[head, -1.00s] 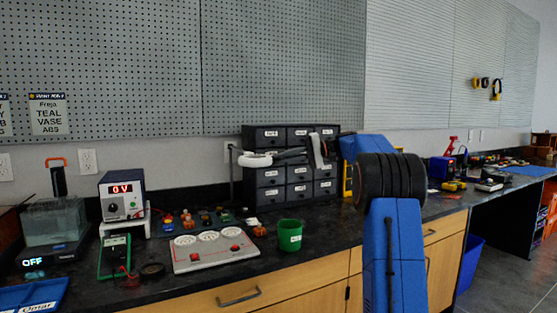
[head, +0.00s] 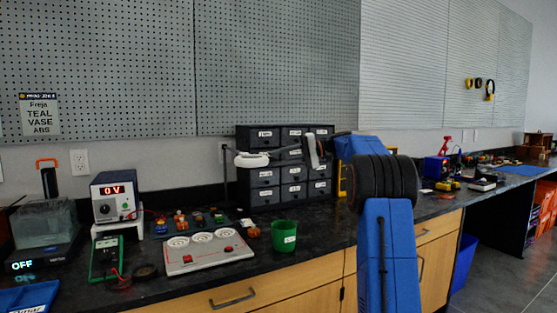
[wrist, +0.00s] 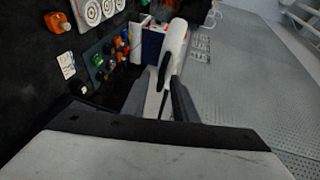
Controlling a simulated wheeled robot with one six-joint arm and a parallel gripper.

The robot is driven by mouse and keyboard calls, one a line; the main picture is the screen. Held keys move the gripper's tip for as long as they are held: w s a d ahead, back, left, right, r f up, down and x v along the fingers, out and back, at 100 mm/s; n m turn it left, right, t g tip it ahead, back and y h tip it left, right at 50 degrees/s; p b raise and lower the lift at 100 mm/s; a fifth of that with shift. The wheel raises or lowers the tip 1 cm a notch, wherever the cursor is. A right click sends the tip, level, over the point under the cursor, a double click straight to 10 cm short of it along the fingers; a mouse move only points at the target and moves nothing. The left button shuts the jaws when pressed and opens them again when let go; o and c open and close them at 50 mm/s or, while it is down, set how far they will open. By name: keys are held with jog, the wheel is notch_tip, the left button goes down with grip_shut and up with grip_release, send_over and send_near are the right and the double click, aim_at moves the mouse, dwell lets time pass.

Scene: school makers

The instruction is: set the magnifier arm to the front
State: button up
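The magnifier has a white ring head (head: 250,159) beside a thin dark post (head: 225,178) at the left of the drawer cabinet, in the head view. In the wrist view its white head (wrist: 177,38) shows nearly edge-on, with a dark oval on it. My gripper (head: 272,157) reaches in from the right at the ring's right edge. In the wrist view, the two dark fingers of my gripper (wrist: 163,85) stand either side of the white part. Whether they press on it cannot be told. The magnifier's arm links are mostly hidden.
Black drawer cabinet (head: 263,178) stands close behind. On the bench are a green cup (head: 284,236), a white panel with dials (head: 207,254), a power supply (head: 115,199) and small coloured parts. Pegboard (head: 277,70) covers the wall.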

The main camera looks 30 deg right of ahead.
jog(key=v, duration=1.7)
jog(key=shift+d, duration=0.2)
jog(key=shift+s, duration=0.1)
